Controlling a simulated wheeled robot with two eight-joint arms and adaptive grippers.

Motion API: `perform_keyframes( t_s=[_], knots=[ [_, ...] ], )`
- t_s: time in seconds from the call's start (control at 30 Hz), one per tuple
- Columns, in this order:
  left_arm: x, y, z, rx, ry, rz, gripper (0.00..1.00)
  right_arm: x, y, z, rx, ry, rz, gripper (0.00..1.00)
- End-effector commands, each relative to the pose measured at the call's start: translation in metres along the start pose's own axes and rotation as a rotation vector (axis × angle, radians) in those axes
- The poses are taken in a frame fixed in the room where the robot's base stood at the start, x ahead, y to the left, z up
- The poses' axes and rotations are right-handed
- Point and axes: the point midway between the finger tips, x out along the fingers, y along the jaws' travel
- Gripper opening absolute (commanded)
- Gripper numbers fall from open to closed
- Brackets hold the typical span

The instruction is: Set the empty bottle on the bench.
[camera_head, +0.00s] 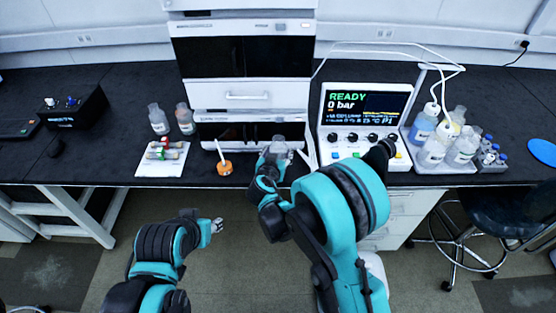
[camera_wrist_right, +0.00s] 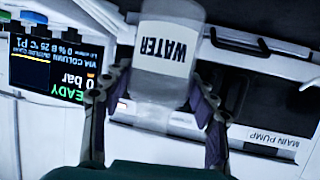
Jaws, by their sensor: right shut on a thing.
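My right gripper (camera_head: 271,166) is shut on a clear bottle (camera_head: 280,146), near the bench's front edge before the instrument stack. In the right wrist view the bottle (camera_wrist_right: 168,62) is between the two fingers (camera_wrist_right: 155,105), and its white label reads WATER upside down. I see no liquid in it, though much of it is covered by the label and gripper. I cannot tell whether it touches the black bench (camera_head: 100,168). My left gripper (camera_head: 213,226) hangs in front of the bench, low and left; its finger opening is too small to judge.
Two bottles (camera_head: 158,120) (camera_head: 185,119) stand left of the stack (camera_head: 244,90). A white mat (camera_head: 147,168) with small vials and an orange-based item (camera_head: 225,168) lie near the front edge. The READY display unit (camera_head: 363,110) and a bottle tray (camera_head: 425,166) are to the right.

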Motion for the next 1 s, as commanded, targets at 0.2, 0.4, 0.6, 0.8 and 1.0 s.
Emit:
perform_keyframes(
  t_s=[0.2, 0.4, 0.6, 0.8, 1.0],
  knots=[
    [0.013, 0.0, 0.01, 0.0, 0.0, 0.0, 0.4, 0.01, 0.0, 0.026, 0.0, 0.0, 0.0, 0.21],
    [0.012, 0.0, 0.009, 0.0, 0.0, 0.0, 0.4, 0.009, 0.0, 0.024, 0.0, 0.0, 0.0, 0.21],
    [0.012, 0.0, 0.009, 0.0, 0.0, 0.0, 0.4, 0.009, 0.0, 0.025, 0.0, 0.0, 0.0, 0.79],
    [0.012, 0.0, 0.009, 0.0, 0.0, 0.0, 0.4, 0.009, 0.0, 0.024, 0.0, 0.0, 0.0, 0.79],
    [0.005, 0.0, 0.004, 0.0, 0.0, 0.0, 0.4, -0.008, -0.001, 0.022, -0.001, 0.0, -0.003, 0.79]
  ],
)
